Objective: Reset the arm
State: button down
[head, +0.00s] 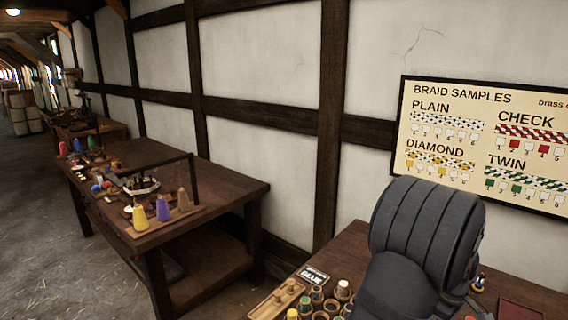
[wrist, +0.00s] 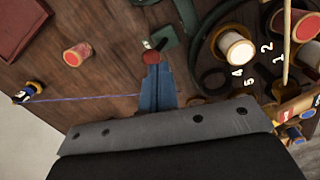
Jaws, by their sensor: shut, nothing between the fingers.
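My gripper shows in the wrist view, its two blue-grey fingers (wrist: 157,84) pressed together and pointing away from the camera over the wooden bench (wrist: 115,65). A small red round thing shows at their tips; I cannot tell whether they touch it. Nothing is held between the fingers. In the head view my dark grey arm stands over the near bench (head: 345,248) at the lower right and hides part of it. The gripper itself is not clear there.
Spools (wrist: 236,50) stand right of my fingers beside a numbered strip. A red-ended spool (wrist: 77,55) lies left, near a thin purple thread (wrist: 85,98). A braid samples board (head: 480,145) hangs behind the arm. A second table (head: 230,185) with coloured cones stands left.

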jog(key=shift+s+a+f+t+h, duration=0.6)
jog(key=shift+s+a+f, duration=0.2)
jog(key=shift+s+f, duration=0.15)
jog(key=shift+s+a+f+t+h, duration=0.3)
jog(key=shift+s+a+f+h, duration=0.1)
jog(key=shift+s+a, duration=0.2)
jog(key=shift+s+a+f+t+h, duration=0.35)
jog(key=shift+s+a, duration=0.15)
jog(key=shift+a, duration=0.1)
jog(key=shift+s+a+f+t, duration=0.15)
jog(key=shift+f+t, duration=0.05)
jog(key=shift+t, duration=0.05)
jog(key=v, duration=1)
jog(key=shift+a, duration=0.15)
